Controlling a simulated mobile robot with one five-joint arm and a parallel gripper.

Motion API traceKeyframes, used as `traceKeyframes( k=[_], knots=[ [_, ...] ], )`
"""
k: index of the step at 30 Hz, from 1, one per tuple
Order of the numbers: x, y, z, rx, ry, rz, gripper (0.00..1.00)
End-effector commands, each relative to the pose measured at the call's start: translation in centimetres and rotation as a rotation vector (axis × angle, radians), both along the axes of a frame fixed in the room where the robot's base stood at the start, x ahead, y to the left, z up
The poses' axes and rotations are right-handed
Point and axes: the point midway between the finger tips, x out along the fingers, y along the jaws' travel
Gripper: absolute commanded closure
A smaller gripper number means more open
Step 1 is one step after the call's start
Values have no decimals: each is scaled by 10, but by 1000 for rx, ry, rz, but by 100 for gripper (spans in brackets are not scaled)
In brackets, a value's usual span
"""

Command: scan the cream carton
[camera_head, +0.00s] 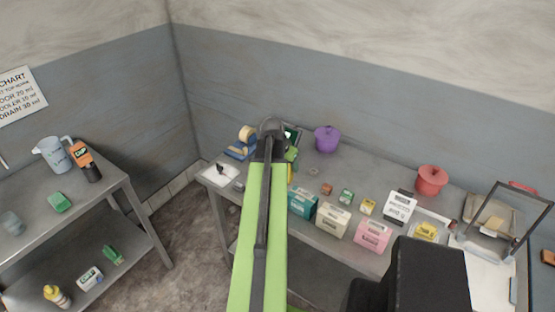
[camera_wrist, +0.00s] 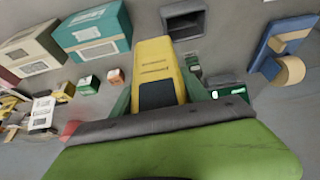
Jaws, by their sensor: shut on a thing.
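The cream carton (camera_head: 332,220) stands on the grey workbench, between a teal carton and a pink carton, with a white label on its front. It also shows at the upper left of the wrist view (camera_wrist: 28,50). My gripper (camera_wrist: 165,100) is shut on a yellow device (camera_wrist: 154,58) with a dark panel, which looks like a handheld scanner. In the head view, my arm hides most of the gripper and the device. My gripper is over the bench to the left of the cream carton, apart from it. A dark box-like holder (camera_wrist: 184,20) stands beyond the device.
The teal carton (camera_head: 302,202) is nearest my arm; the pink carton (camera_head: 371,236) is right of the cream one. Small boxes, a purple pot (camera_head: 327,139), a red pot (camera_head: 431,179) and a framed stand (camera_head: 502,222) share the bench. A separate shelf table (camera_head: 112,182) stands left.

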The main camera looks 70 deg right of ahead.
Motion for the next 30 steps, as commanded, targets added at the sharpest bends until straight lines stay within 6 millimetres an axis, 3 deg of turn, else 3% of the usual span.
traceKeyframes(
  k=[1, 6, 15, 19, 24, 27, 30],
  knots=[
    [-13, 6, 15, -1, 0, -2, 98],
    [-41, 13, 29, 0, 0, -2, 98],
    [-53, 15, 35, 0, 0, 2, 98],
    [-30, 4, 64, 0, 0, 25, 98],
    [23, -15, 114, 0, 0, 74, 98],
    [47, -20, 130, 0, 2, 97, 98],
    [59, -22, 133, -1, 1, 107, 98]
  ],
)
